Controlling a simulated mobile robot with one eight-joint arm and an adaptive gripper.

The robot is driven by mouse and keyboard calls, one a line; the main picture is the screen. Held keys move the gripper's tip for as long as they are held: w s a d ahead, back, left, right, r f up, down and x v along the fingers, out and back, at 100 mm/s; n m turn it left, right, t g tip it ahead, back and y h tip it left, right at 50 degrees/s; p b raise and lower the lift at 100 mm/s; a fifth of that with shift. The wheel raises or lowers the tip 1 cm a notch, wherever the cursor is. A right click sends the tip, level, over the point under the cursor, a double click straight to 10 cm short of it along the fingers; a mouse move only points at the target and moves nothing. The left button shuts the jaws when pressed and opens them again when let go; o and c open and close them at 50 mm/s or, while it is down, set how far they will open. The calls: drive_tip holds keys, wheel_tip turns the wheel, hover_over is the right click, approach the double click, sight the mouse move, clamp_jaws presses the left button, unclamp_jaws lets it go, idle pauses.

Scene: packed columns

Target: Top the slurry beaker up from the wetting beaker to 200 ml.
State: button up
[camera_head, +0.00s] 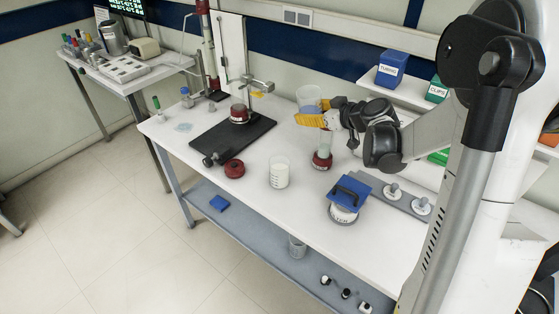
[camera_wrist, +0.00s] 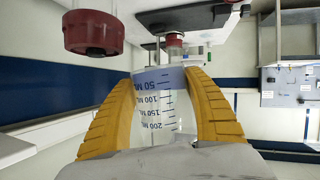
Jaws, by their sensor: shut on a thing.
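My gripper (camera_head: 312,119) has its yellow fingers shut on a clear beaker (camera_head: 308,94), held up over the back of the white bench. In the wrist view, my gripper (camera_wrist: 160,82) clasps this beaker (camera_wrist: 152,110) from both sides; its 50 to 200 ML marks appear upside down. A bluish liquid shows low in it, near the 50 ML mark. It is probably the wetting beaker. Another clear beaker (camera_head: 279,174) with white contents, probably the slurry beaker, stands upright near the bench's front, apart from my gripper. Its marks are too small to read.
A red-based flask (camera_head: 322,158) stands just right of the white-filled beaker. A red ring-shaped thing (camera_head: 234,168) and a dark stand base (camera_head: 233,138) lie to its left. A blue-topped container (camera_head: 346,197) stands at the right front. The bench (camera_head: 252,187) has clear patches between them.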

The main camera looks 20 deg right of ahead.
sight(319, 98)
drive_tip(key=shift+r+p, duration=1.8)
drive_tip(key=shift+r, duration=0.75)
drive_tip(key=shift+f+m+y+b, duration=0.2)
drive_tip(key=shift+m+y+b, duration=0.2)
drive_tip(key=shift+b, duration=0.2)
drive_tip(key=shift+d, duration=0.1)
drive_tip(key=shift+r, duration=0.15)
drive_tip(key=s+a+f+m+h+b, duration=0.1)
drive_tip(key=s+a+f+b, duration=0.5)
drive_tip(key=s+a+f, duration=0.2)
drive_tip(key=s+a, duration=0.2)
drive_tip(key=a, duration=0.1)
drive_tip(key=shift+s+a+m+t, duration=0.2)
drive_tip(key=shift+s+m+t, duration=0.1)
drive_tip(key=shift+s+t, duration=0.1)
